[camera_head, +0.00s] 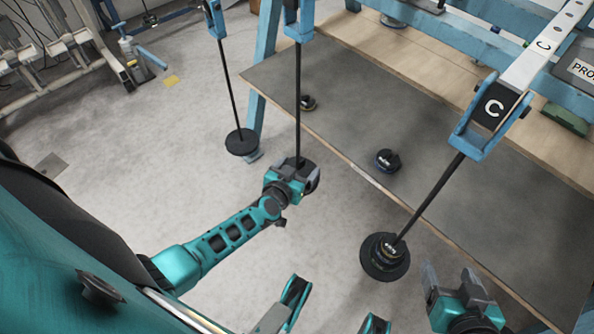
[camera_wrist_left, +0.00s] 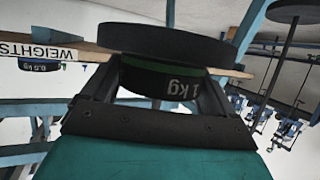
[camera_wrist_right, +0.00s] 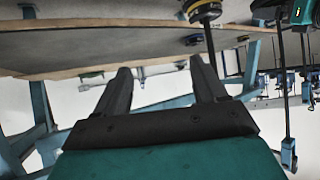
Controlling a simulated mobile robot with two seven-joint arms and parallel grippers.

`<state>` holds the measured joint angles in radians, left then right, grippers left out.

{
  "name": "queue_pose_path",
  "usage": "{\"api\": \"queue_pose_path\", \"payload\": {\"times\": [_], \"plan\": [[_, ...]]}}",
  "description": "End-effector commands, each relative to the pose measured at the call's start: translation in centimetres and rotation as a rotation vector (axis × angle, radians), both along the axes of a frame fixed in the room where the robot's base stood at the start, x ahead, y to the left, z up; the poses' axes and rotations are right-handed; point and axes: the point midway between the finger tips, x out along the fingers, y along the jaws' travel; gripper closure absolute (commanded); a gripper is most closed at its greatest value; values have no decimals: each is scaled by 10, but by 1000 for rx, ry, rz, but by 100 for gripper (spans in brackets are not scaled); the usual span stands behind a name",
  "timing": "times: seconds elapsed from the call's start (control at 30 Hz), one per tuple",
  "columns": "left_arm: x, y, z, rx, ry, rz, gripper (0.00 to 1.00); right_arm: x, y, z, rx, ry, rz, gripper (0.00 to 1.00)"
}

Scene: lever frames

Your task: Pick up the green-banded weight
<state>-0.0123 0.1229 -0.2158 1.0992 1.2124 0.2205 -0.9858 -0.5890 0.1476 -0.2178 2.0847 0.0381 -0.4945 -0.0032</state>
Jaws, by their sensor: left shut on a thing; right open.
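The green-banded weight (camera_wrist_left: 175,82) shows in the left wrist view as a dark cylinder with a green band and "1 kg" on its side. My left gripper (camera_wrist_left: 160,85) is shut on it, with a finger on each side. A wider dark disc (camera_wrist_left: 165,42) lies against the weight. In the head view my left gripper (camera_head: 302,176) is at the lower end of the middle hanging rod (camera_head: 298,100); it mostly hides the weight there. My right gripper (camera_head: 452,292) is open and empty, right of the right-hand hanger; its spread fingers show in the right wrist view (camera_wrist_right: 160,85).
The right-hand hanger holds stacked weights (camera_head: 385,256), one yellow-banded. Another dark weight (camera_head: 388,160) and a smaller one (camera_head: 308,102) rest on the grey tabletop (camera_head: 450,170). A left hanger (camera_head: 241,142) hangs beyond my left gripper. Open floor lies left of the table.

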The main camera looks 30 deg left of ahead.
Motion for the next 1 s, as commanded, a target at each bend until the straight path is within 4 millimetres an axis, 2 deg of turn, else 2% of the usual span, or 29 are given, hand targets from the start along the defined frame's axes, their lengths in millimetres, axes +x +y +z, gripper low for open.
{"api": "queue_pose_path", "payload": {"times": [0.03,0.27,0.67,1.0], "plan": [[0,1,0,0,0,1,52,0,0,0,-1,0,1,29],[0,1,0,2,0,1,73,0,0,0,-2,0,3,29],[3,2,8,3,-8,2,74,-1,-1,3,-4,4,2,29],[5,5,33,2,-9,1,74,-1,-2,26,-6,-1,-2,29]]}}
